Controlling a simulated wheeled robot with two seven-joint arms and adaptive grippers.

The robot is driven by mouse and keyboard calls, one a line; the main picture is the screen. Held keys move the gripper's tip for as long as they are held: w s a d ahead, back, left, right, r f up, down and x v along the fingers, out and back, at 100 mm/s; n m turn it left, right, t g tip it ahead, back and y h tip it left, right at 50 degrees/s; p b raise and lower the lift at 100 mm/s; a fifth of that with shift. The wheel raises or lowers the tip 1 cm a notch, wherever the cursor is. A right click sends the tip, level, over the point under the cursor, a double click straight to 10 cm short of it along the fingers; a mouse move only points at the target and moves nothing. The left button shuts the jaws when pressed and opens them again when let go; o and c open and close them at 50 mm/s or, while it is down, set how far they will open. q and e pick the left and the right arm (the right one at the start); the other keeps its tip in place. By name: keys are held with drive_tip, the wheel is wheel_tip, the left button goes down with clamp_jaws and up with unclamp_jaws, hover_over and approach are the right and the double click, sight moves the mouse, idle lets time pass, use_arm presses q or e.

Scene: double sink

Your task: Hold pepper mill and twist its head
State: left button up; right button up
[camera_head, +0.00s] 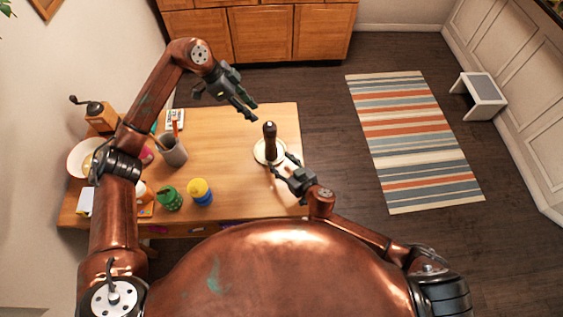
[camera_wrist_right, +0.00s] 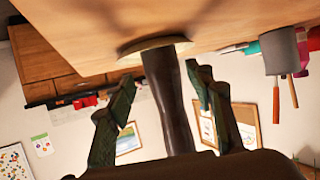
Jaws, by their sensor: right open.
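The dark brown pepper mill (camera_head: 270,138) stands upright on a round cream plate (camera_head: 258,155) near the right side of the wooden table. In the right wrist view, the mill (camera_wrist_right: 170,100) shows upside down, with the plate (camera_wrist_right: 150,44) at its base. My right gripper (camera_head: 281,163) is open, with its fingers on either side of the mill body; the right-hand finger in that view looks close to it, but I cannot tell if it touches. My left gripper (camera_head: 248,112) is in the air above the table, back and left of the mill, holding nothing visible.
On the table's left stand a grey cup (camera_head: 172,152) with utensils, a green container (camera_head: 170,198), a yellow-and-blue container (camera_head: 201,192), a white bowl (camera_head: 84,158) and a hand grinder (camera_head: 100,114). The table (camera_head: 225,150) is clear between these and the mill.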

sight(275, 156)
drive_tip(key=shift+x, duration=3.8)
drive_tip(key=shift+f, duration=0.1)
drive_tip(key=shift+c, duration=0.7)
drive_tip(key=c, duration=0.9)
drive_tip(key=o, duration=0.7)
drive_tip(key=c, duration=0.7)
